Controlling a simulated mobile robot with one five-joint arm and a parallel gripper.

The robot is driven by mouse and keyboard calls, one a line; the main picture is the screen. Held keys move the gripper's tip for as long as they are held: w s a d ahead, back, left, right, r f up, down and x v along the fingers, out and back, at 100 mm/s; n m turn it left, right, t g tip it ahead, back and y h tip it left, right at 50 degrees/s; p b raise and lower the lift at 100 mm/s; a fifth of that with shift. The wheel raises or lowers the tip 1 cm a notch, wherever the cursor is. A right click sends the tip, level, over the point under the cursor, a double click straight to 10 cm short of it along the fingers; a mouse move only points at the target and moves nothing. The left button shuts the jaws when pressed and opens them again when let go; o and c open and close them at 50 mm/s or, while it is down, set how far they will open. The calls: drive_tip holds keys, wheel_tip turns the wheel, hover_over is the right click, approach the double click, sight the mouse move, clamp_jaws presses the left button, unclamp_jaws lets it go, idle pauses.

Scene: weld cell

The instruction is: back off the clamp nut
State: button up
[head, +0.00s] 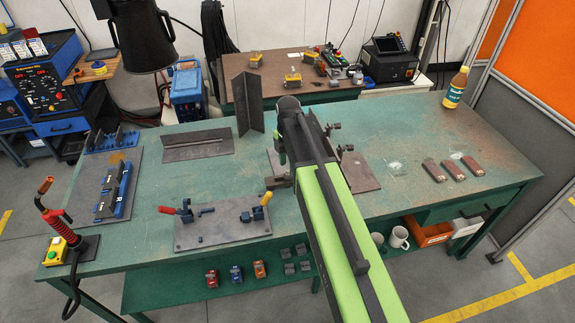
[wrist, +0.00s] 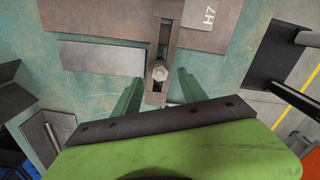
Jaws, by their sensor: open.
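In the wrist view, the clamp nut (wrist: 160,71), a small grey hex head, sits on a slotted brown clamp bar (wrist: 155,98). My gripper (wrist: 158,76) is open; its two green fingers stand apart, left and right of the nut, with nothing held between them. I cannot tell how far above the nut the fingertips are. In the head view my green arm reaches over the bench, and one green finger of my gripper (head: 281,150) shows beside the arm's dark end. The nut is hidden behind the arm there.
In the wrist view, a plate marked H7 (wrist: 209,13) and a flat steel bar (wrist: 101,58) lie close by. In the head view, an angle plate (head: 250,103) stands left of my arm, and a toggle-clamp plate (head: 222,228) lies at the front.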

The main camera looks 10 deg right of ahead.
wheel_tip(320, 180, up, 14)
drive_tip(key=p, duration=1.2)
drive_tip(key=shift+f, duration=0.15)
